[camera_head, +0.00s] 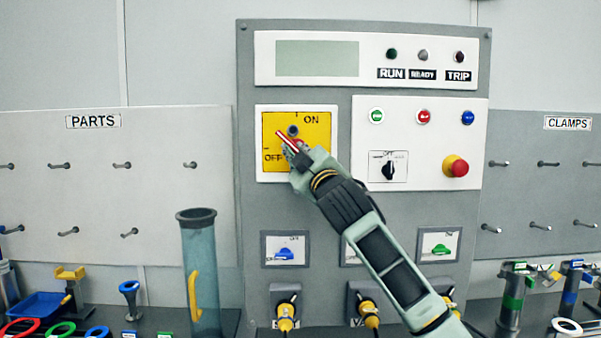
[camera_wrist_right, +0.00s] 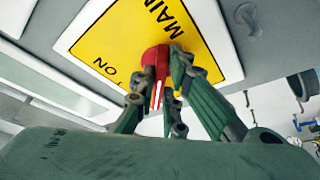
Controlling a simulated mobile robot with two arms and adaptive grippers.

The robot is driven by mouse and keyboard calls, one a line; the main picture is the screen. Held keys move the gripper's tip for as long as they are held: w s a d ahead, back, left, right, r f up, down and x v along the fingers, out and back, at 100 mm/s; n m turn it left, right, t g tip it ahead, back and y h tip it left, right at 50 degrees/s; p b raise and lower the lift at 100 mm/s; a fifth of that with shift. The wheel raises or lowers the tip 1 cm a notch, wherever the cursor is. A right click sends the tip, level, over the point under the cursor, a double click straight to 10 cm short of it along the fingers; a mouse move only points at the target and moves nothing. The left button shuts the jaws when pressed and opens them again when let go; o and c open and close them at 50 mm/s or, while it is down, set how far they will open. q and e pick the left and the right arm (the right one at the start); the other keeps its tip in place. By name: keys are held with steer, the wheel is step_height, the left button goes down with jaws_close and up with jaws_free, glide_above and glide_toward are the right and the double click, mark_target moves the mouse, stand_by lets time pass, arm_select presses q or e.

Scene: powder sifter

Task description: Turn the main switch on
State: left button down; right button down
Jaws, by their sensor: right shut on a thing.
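The main switch is on a yellow plate (camera_head: 318,150) with ON at the top and OFF at the left, set in the grey cabinet. Its red handle (camera_head: 283,138), with a pale stripe, slants to the upper left, between the OFF and ON marks. My right gripper (camera_head: 294,152) covers much of the switch and is shut on the handle. In the right wrist view the red handle (camera_wrist_right: 155,57) sits between the fingers (camera_wrist_right: 158,82), in front of the yellow plate (camera_wrist_right: 128,42). My left gripper is not in view.
Right of the switch, a white panel (camera_head: 420,178) carries several buttons, a black selector (camera_head: 389,170) and a red emergency button (camera_head: 456,166). A clear tube (camera_head: 200,270) stands at the lower left. Pegboards flank the cabinet, with parts and clamps on the bench below.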

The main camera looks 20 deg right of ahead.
steer(key=shift+w+a+f+m+t+h+b, duration=0.15)
steer(key=shift+m+h+b, duration=1)
steer(key=shift+m, duration=1)
steer(key=shift+s+a+f+m+t+h+b, duration=0.1)
steer(key=shift+m+h+b, duration=1)
steer(key=shift+m, duration=1.1)
steer(key=shift+w+a+f+m+t+h+b, duration=0.15)
steer(key=shift+m+h+b, duration=1)
steer(key=shift+m, duration=1)
steer(key=shift+r, duration=0.15)
steer(key=shift+s, duration=0.1)
steer(key=c, duration=2.1)
jaws_free()
steer(key=shift+r, duration=0.1)
